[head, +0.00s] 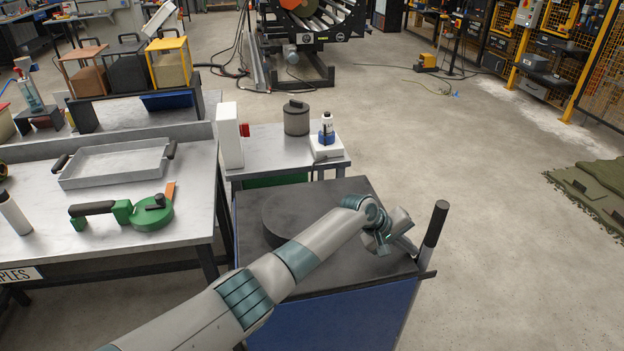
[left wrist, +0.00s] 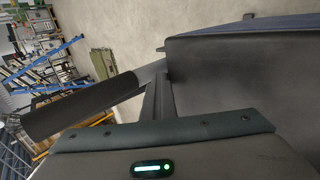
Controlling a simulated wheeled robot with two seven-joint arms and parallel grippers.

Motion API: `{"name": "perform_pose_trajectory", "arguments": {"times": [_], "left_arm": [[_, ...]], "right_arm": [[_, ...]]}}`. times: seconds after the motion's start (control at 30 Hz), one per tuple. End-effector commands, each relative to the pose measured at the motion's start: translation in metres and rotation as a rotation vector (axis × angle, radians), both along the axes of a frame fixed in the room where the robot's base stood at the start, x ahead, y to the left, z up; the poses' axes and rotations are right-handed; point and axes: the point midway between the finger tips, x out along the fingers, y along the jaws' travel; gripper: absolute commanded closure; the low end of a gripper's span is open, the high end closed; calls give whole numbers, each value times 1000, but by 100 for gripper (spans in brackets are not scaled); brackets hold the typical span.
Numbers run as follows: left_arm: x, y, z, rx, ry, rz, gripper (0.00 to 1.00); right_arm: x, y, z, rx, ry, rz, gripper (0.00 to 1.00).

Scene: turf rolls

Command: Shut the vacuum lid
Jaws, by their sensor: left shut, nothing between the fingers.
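The vacuum is a blue box (head: 335,318) at the bottom middle of the head view. Its dark flat lid (head: 345,188) lies across the top, with a round raised disc partly hidden behind my left arm. Whether the lid is fully seated I cannot tell. A black handle (head: 436,224) sticks up at the lid's right edge; it also shows in the left wrist view (left wrist: 75,105). My left gripper (head: 408,245) is shut and empty, low over the lid's right side, just left of the handle. Whether it touches the lid is unclear. My right gripper is not in view.
A metal table with a tray (head: 115,162) and a green tool (head: 152,212) stands at left. A small table behind the vacuum holds a grey canister (head: 296,118) and a bottle (head: 326,130). The floor on the right is clear up to green turf (head: 595,190).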

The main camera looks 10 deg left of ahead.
Motion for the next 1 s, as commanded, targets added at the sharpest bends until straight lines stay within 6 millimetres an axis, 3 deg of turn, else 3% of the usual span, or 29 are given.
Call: {"name": "perform_pose_trajectory", "arguments": {"times": [0.43, 0.5, 0.8, 1.0], "left_arm": [[4, 4, 45, -1, 0, 4, 100], [4, 3, 50, -2, -5, 3, 100], [4, 2, 106, -3, -6, 3, 100], [4, 3, 130, -2, -3, 3, 100]], "right_arm": [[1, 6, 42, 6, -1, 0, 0], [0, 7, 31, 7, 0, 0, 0], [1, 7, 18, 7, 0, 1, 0], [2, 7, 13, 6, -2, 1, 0]]}}
